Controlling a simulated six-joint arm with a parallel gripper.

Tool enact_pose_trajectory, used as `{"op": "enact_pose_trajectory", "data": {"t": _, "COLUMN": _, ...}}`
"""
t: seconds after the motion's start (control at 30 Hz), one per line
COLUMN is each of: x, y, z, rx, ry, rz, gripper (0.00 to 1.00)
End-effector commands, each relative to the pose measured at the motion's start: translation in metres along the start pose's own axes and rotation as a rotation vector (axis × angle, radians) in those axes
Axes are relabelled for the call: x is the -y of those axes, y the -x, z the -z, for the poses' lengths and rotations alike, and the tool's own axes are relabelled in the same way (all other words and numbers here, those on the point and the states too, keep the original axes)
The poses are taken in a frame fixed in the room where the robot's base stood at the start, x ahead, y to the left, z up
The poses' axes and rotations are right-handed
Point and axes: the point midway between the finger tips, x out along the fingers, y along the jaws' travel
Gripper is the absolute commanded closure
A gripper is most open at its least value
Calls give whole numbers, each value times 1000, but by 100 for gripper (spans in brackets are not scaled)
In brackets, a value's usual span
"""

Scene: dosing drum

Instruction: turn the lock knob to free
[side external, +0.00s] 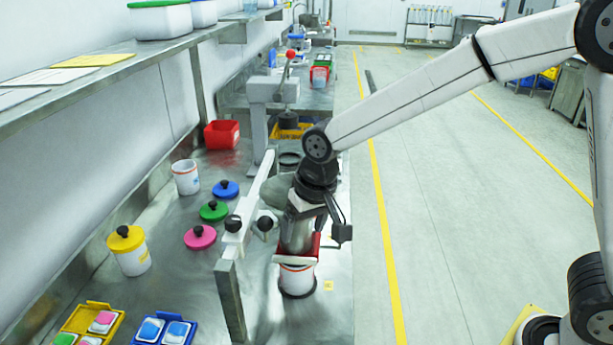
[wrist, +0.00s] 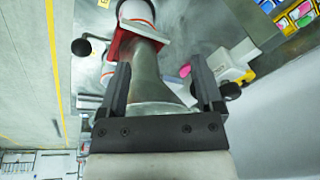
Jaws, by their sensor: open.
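My gripper (wrist: 158,64) is open, its two dark fingers on either side of a grey tapered metal body (wrist: 152,82) of the dosing device. I cannot tell whether they touch it. In the side view my gripper (side external: 312,208) is above the device's red part (side external: 313,246), partly hiding the device. Round black knobs sit left of my gripper, one on a white part (side external: 233,223) and one beside it (side external: 265,223). A black knob (wrist: 81,47) lies outside the left finger in the wrist view, another (wrist: 229,90) outside the right. Which is the lock knob is unclear.
A white container (side external: 297,280) stands under the red part. Pink (side external: 200,237), green (side external: 213,210) and blue (side external: 226,189) lids lie on the bench to the left. A yellow-lidded jar (side external: 130,250) and a red bin (side external: 222,134) stand there too. A grey press-like stand (side external: 262,110) rises behind.

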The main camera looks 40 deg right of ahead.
Motion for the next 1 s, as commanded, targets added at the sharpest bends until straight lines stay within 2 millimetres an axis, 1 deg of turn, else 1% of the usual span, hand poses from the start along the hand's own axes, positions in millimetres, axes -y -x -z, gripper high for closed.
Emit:
{"op": "enact_pose_trajectory", "data": {"t": 0.03, "x": 16, "y": 1, "z": 4, "rx": 5, "ry": -4, "rz": 6, "gripper": 16}}
{"op": "enact_pose_trajectory", "data": {"t": 0.1, "x": 34, "y": 4, "z": 10, "rx": 14, "ry": -18, "rz": 12, "gripper": 16}}
{"op": "enact_pose_trajectory", "data": {"t": 0.2, "x": 53, "y": 9, "z": 18, "rx": 26, "ry": -50, "rz": 14, "gripper": 16}}
{"op": "enact_pose_trajectory", "data": {"t": 0.23, "x": 57, "y": 10, "z": 21, "rx": 30, "ry": -62, "rz": 12, "gripper": 16}}
{"op": "enact_pose_trajectory", "data": {"t": 0.8, "x": 94, "y": 39, "z": 88, "rx": 107, "ry": -386, "rz": -71, "gripper": 16}}
{"op": "enact_pose_trajectory", "data": {"t": 1.0, "x": 101, "y": 47, "z": 100, "rx": 122, "ry": -471, "rz": -98, "gripper": 16}}
